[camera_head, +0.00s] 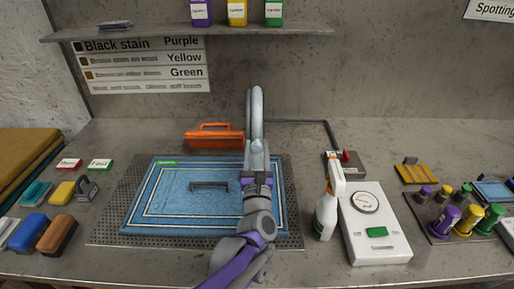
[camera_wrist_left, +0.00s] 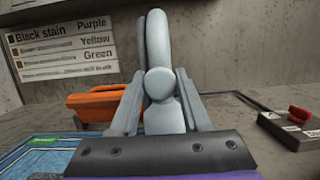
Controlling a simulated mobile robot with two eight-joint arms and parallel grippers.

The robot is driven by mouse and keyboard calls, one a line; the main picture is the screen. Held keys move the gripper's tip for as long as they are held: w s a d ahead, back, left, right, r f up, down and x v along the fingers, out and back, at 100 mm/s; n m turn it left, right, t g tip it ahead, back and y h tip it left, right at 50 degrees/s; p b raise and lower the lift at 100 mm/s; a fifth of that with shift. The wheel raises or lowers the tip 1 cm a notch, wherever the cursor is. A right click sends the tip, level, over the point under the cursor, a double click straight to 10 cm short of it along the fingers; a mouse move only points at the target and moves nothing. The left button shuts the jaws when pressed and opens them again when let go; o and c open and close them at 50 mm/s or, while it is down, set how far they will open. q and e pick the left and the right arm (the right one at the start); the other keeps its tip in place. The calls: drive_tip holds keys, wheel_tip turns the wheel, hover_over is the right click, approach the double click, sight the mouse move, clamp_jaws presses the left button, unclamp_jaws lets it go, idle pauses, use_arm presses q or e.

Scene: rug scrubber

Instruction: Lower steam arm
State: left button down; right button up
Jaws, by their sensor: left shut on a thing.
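The steam arm (camera_head: 257,105) is a grey curved tube that stands upright at the back of the blue rug, in front of the wall. My left gripper (camera_head: 257,165) reaches over the right part of the rug and is shut on the steam arm's lower end. In the left wrist view the steam arm (camera_wrist_left: 158,45) rises between the two fingers of my left gripper (camera_wrist_left: 161,85), and a round joint shows there. The blue rug (camera_head: 165,205) lies flat on a perforated grey plate (camera_head: 115,225). My gripper and arm hide the steam arm's base.
An orange toolbox-like case (camera_head: 213,140) stands behind the rug. A white spray bottle (camera_head: 327,212) and a white dial unit (camera_head: 375,235) stand right of my arm. A black handle (camera_head: 208,185) lies on the rug. Brushes and sponges (camera_head: 58,235) lie left.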

use_arm(q)
drive_tip(key=shift+f, duration=0.25)
drive_tip(key=shift+c, duration=1.9)
unclamp_jaws()
drive_tip(key=shift+w, duration=0.1)
drive_tip(key=v, duration=1.1)
